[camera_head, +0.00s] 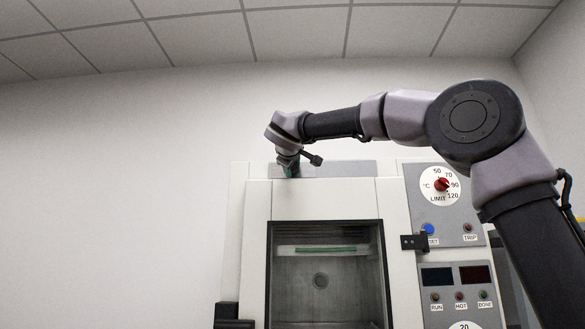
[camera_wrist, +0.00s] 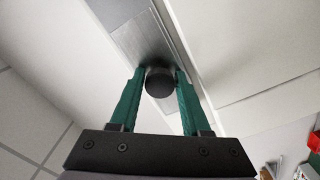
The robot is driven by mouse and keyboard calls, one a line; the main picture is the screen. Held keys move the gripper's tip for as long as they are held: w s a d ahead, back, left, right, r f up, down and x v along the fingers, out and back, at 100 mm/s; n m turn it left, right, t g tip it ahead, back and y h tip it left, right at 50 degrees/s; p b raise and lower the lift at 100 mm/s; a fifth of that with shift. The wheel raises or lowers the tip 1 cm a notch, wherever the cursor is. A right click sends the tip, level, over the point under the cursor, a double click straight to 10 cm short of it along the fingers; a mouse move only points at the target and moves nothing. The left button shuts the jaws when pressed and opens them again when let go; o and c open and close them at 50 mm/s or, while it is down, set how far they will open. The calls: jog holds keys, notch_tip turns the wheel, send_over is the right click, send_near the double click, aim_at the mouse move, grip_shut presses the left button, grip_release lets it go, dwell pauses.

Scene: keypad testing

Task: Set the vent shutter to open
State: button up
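The vent shutter is a grey slotted metal strip (camera_wrist: 150,38) with a round black knob (camera_wrist: 160,82), seen close up in the wrist view. In the head view the grey strip (camera_head: 338,168) runs along the top front of the white oven cabinet. My gripper (camera_head: 290,172) is at the left part of this strip, pointing down at it. In the wrist view its two green fingers (camera_wrist: 161,72) stand on either side of the knob, with no clear gap to it, so they look shut on it. The shutter's slots are partly hidden by the knob and fingers.
The oven's open chamber (camera_head: 320,285) holds a rack with a green-edged strip. To the right is a control panel with a red-knobbed limit dial (camera_head: 442,184), a blue button (camera_head: 428,229) and lamps. A black latch (camera_head: 413,242) sticks out beside the chamber. The wall side at left is clear.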

grip_shut()
dwell(1.2)
